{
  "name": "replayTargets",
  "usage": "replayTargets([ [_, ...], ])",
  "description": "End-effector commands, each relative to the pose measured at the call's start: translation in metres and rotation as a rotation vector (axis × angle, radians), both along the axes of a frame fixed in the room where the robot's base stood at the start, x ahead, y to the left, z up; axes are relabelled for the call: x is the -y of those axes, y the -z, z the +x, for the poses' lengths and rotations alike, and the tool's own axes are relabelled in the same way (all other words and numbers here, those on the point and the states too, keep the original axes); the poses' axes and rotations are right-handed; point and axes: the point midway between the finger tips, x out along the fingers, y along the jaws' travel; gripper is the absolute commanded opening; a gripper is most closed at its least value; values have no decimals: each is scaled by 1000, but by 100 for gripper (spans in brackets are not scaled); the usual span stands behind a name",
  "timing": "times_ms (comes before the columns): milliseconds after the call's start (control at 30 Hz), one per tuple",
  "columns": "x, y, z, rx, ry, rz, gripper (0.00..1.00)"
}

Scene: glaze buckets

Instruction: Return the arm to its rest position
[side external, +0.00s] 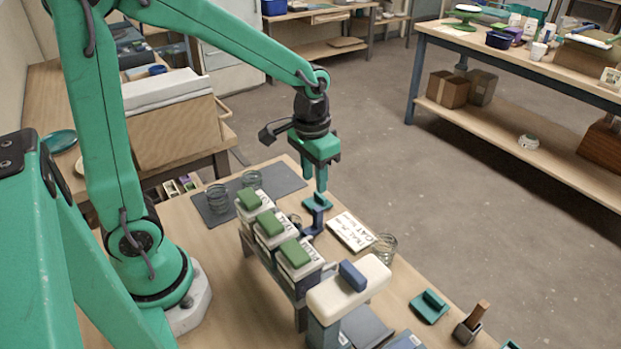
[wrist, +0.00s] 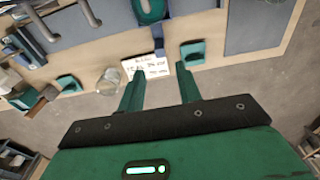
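My gripper (side external: 320,188) points down above the table, over the region of a small blue stand (side external: 314,215) and a written white card (side external: 352,231). In the wrist view my gripper (wrist: 158,88) has its two fingers apart, with nothing between them; the card (wrist: 147,68) lies on the table beyond the fingertips. Three white buckets with green-handled lids (side external: 268,223) stand in a row on a rack to the left of the card. A larger cream-lidded container with a blue handle (side external: 352,275) stands nearer the camera.
A dark mat (side external: 288,178) bears glass jars (side external: 217,198) at the far end. Another glass jar (side external: 384,247) stands by the card. A teal block (side external: 430,306) and a grey holder with a wooden handle (side external: 470,328) are at the right edge. A cardboard box (side external: 175,135) stands behind.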

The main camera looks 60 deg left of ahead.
Motion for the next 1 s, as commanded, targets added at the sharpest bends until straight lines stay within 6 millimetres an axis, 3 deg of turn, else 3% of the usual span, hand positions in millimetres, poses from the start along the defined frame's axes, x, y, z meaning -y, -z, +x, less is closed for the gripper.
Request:
replayTargets([
  [500,-7,-70,-55,218,-1,-3,34],
  [1000,-11,-102,-110,410,-1,1,34],
])
